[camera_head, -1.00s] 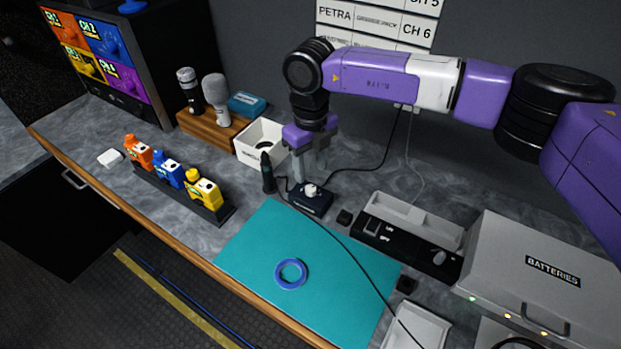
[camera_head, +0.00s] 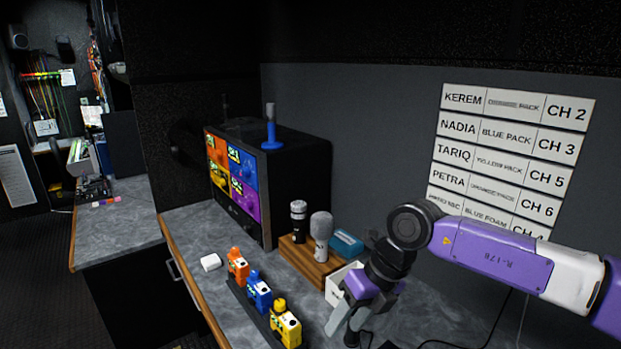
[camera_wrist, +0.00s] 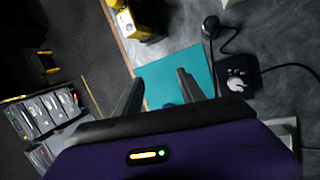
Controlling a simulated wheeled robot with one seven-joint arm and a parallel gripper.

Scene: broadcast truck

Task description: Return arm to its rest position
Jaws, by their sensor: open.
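My gripper (camera_head: 345,322) hangs from my purple and white arm at the lower right of the head view, its fingers pointing down beside the white box. The fingers are apart and nothing is between them. In the wrist view my gripper (camera_wrist: 160,85) shows its two dark fingers spread above the teal mat (camera_wrist: 170,68) and the desk's front edge. Part of a blue ring (camera_wrist: 168,105) shows low between the fingers, on the mat. The head view cuts off the mat.
Orange, blue and yellow packs (camera_head: 258,290) stand in a row on the desk. Two microphones stand in a wooden block (camera_head: 312,262) near a white box (camera_head: 343,284). A monitor (camera_head: 233,178) stands behind. The wrist view shows a black box with a knob (camera_wrist: 236,82).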

